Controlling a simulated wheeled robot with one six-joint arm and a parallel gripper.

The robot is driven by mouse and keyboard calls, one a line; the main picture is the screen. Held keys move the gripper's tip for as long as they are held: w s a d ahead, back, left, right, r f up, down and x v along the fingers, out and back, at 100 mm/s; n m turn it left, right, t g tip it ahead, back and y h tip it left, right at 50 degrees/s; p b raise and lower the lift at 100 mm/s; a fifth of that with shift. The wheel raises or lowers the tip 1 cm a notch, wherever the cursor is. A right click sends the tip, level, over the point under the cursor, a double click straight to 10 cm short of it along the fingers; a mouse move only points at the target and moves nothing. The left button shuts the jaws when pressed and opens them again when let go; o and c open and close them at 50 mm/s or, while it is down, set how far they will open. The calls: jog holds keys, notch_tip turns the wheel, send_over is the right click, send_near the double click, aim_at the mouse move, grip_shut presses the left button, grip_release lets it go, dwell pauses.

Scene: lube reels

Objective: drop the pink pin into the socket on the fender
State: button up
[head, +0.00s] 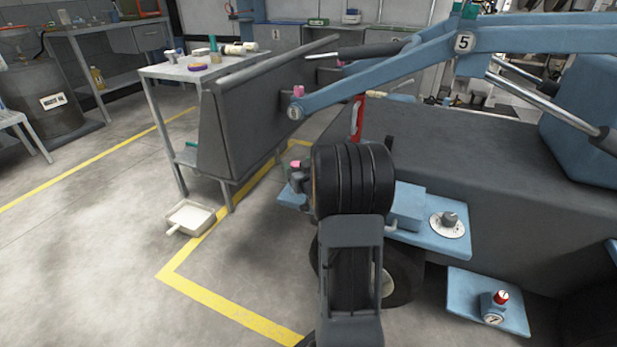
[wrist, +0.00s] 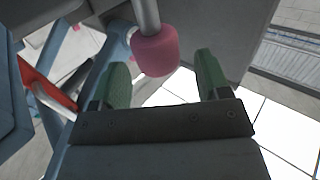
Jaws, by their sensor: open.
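A pink pin (head: 295,164) shows in the head view just left of my arm, above a dark grey fitting. In the wrist view a large pink head (wrist: 155,52) on a grey rod is close, beyond and roughly between my fingertips. My gripper (wrist: 160,85) has green fingers, spread apart with nothing between them. In the head view my own arm hides the gripper. The light blue fender (head: 425,241) carries a round white plate with a grey cup-like socket (head: 450,221), right of my arm.
Another pink piece (head: 298,91) sits on the end of the blue loader arm (head: 400,75). A grey bucket panel (head: 265,110) stands at left. A red-knobbed gauge (head: 497,305) is on the lower step. A white tray (head: 190,218) lies on the floor; open floor is at lower left.

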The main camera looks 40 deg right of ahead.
jog(key=p+v, duration=0.2)
jog(key=v, duration=0.8)
jog(key=shift+s+r, duration=0.1)
jog(key=shift+r, duration=0.05)
jog(key=a+r+g+p, duration=0.3)
jog(key=a+r+p, duration=0.2)
jog(key=r+p, duration=0.5)
jog(key=a+r+g+p, duration=0.3)
jog(key=a+r+p, duration=0.2)
jog(key=r+p, duration=0.5)
jog(key=s+a+r+n+g+y+p, duration=0.1)
jog(key=s+a+r+g+y+p, duration=0.1)
jog(key=s+a+r+p, duration=0.4)
jog(key=s+a+r+n+g+y+p, duration=0.2)
jog(key=s+a+r+g+p, duration=0.3)
jog(key=r+p, duration=0.5)
jog(key=s+a+r, duration=0.2)
jog(key=a, duration=0.1)
jog(key=shift+s+a+r+g+y+p, duration=0.2)
jog(key=shift+a+r+g+y+p, duration=0.05)
jog(key=shift+g+y+p, duration=0.05)
jog(key=shift+d, duration=0.15)
